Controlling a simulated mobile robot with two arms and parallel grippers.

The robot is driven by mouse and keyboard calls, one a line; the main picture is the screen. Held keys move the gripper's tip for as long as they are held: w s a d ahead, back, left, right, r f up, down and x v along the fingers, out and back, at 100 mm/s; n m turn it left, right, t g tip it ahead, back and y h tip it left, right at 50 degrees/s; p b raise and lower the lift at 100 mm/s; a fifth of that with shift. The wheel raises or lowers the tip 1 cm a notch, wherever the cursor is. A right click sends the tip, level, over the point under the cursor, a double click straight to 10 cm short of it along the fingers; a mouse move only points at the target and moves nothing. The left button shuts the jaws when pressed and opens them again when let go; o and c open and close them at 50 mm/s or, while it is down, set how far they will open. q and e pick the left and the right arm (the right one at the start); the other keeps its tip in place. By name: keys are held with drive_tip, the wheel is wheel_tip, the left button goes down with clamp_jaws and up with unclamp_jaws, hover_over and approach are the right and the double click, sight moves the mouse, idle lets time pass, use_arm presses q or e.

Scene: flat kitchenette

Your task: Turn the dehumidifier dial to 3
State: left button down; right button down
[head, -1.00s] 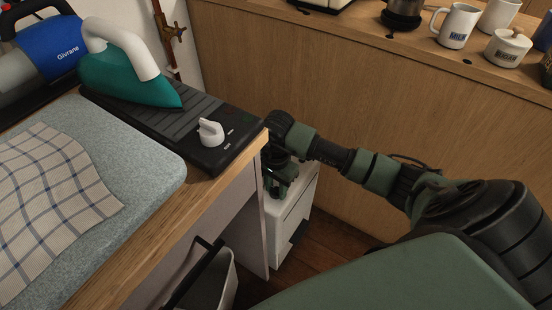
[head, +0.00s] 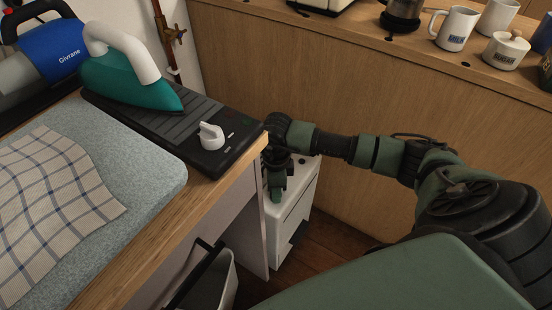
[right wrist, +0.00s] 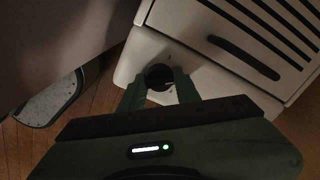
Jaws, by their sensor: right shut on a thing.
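The dehumidifier is a white box (head: 292,215) standing low beside the counter's end, partly hidden by my right arm in the head view. In the right wrist view its white top (right wrist: 205,75) shows dark slots and a dark handle recess. Its round black dial (right wrist: 158,76) sits near one edge of the top. My right gripper (right wrist: 160,84) has its two green fingers on either side of the dial, shut on it. In the head view my right gripper (head: 277,190) points down at the box top. The dial's setting cannot be read. My left gripper is not in view.
A wooden-edged counter (head: 190,215) is close to the left of my right arm. On it are a teal iron (head: 130,80), a black base with a white knob (head: 211,136), and a checked cloth (head: 50,205). A bin (head: 212,285) stands below. A wooden panel rises behind.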

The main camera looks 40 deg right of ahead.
drive_tip(key=shift+r+m, duration=0.1)
drive_tip(key=shift+m, duration=0.9)
drive_tip(key=m+p, duration=0.1)
drive_tip(key=m, duration=0.1)
drive_tip(key=shift+m, duration=0.3)
drive_tip(key=m+p, duration=0.2)
drive_tip(key=m, duration=0.4)
drive_tip(key=shift+m, duration=0.4)
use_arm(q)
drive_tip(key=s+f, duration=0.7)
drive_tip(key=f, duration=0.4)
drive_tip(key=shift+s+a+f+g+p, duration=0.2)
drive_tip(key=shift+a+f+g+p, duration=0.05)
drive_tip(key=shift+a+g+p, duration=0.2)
use_arm(e)
drive_tip(key=shift+w+m, duration=0.1)
drive_tip(key=shift+m, duration=0.9)
drive_tip(key=c, duration=1)
unclamp_jaws()
